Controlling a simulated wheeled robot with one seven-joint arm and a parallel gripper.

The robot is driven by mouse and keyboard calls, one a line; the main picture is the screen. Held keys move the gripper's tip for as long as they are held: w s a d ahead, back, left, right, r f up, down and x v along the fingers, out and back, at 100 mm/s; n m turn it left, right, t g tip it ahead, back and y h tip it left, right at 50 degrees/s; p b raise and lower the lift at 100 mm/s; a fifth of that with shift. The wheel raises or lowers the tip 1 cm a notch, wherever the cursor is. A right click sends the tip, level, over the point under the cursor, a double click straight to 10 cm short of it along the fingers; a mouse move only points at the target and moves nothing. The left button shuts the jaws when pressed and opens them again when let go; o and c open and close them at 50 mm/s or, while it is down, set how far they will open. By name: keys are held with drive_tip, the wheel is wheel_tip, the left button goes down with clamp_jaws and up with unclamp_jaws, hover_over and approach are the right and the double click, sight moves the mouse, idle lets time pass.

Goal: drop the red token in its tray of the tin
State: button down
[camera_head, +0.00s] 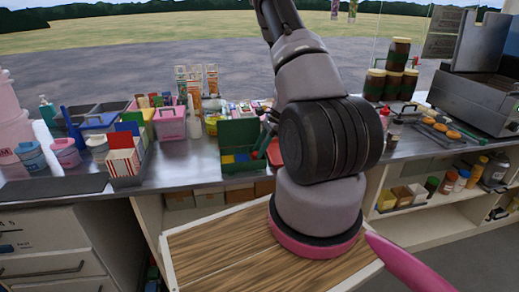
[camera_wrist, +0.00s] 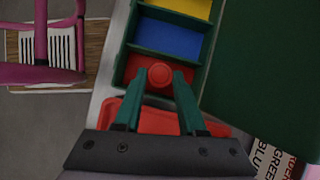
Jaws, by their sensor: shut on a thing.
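The green tin shows in the wrist view (camera_wrist: 119,62) with its lid (camera_wrist: 265,70) open to the right. It has a yellow tray (camera_wrist: 188,8), a blue tray (camera_wrist: 167,38) and a red tray (camera_wrist: 134,67) in a row. My gripper (camera_wrist: 158,80) is shut on the round red token (camera_wrist: 160,74), which appears over the red tray. I cannot tell how high above the tray floor the token is. In the head view the tin (camera_head: 238,166) stands on the counter, and my arm hides part of the gripper area.
A red dish-like thing (camera_wrist: 155,121) lies just below the tin in the wrist view, partly behind my fingers. In the head view a pink basket (camera_head: 170,125) and a red-and-white box (camera_head: 123,160) stand left of the tin. A grill (camera_head: 475,95) stands at the right.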

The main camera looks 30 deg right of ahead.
drive_tip(key=shift+f, duration=0.15)
drive_tip(key=shift+c, duration=2)
unclamp_jaws()
wheel_tip(320, 180, up, 9)
